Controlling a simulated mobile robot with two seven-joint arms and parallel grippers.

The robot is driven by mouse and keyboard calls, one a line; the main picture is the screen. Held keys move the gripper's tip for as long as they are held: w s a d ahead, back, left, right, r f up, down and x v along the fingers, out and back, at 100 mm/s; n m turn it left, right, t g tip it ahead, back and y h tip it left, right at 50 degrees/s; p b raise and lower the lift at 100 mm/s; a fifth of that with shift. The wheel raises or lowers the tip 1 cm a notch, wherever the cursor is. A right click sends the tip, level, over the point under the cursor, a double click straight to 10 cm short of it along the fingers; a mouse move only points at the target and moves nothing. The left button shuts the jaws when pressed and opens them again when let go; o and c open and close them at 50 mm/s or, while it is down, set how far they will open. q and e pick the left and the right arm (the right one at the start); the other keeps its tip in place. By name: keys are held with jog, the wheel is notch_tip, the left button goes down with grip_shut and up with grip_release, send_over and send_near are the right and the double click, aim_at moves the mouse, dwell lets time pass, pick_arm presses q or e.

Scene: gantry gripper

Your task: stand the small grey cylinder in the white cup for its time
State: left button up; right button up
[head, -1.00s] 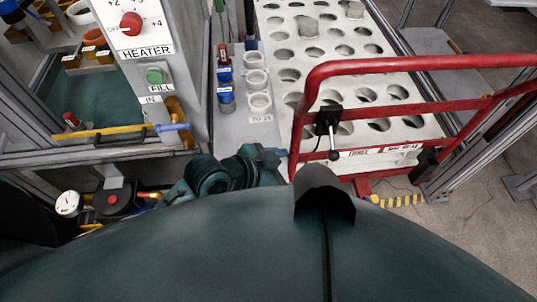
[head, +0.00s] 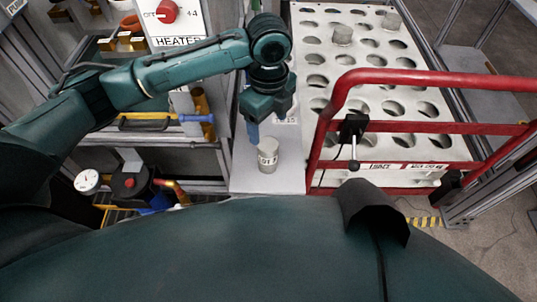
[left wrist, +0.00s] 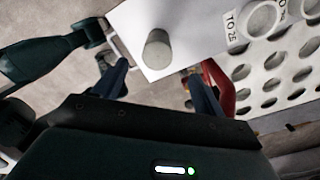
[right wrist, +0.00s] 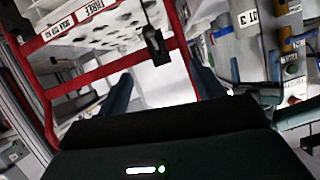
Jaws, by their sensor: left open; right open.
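A small grey cylinder with a pale label (head: 267,158) stands upright on the white shelf (head: 285,178), near its front edge. It also shows in the left wrist view (left wrist: 158,50), ahead of and between the fingertips. My left gripper (head: 253,130) is open just above and behind the cylinder; I cannot tell whether it touches. A white cup (left wrist: 262,20) behind the "TO 25" label shows in the left wrist view; in the head view my left arm hides the cups. My right gripper (right wrist: 163,82) is open and empty, facing the red frame.
The heater panel (head: 180,30) is at left, above a blue-ended handle (head: 196,118).

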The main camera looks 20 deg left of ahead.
aim_at(268, 143)
pick_arm(q)
notch_tip(268, 143, down, 6)
jog(key=shift+r+b, duration=0.1)
jog(key=shift+b, duration=0.35)
jog(key=f, duration=0.3)
jog(key=f+b, duration=0.1)
jog(key=f, duration=0.1)
jog(key=shift+s+f, duration=0.1)
jog(key=shift+s, duration=0.15)
jog(key=c, duration=1.4)
jog(key=shift+r, duration=0.2)
jog(key=shift+c, duration=0.6)
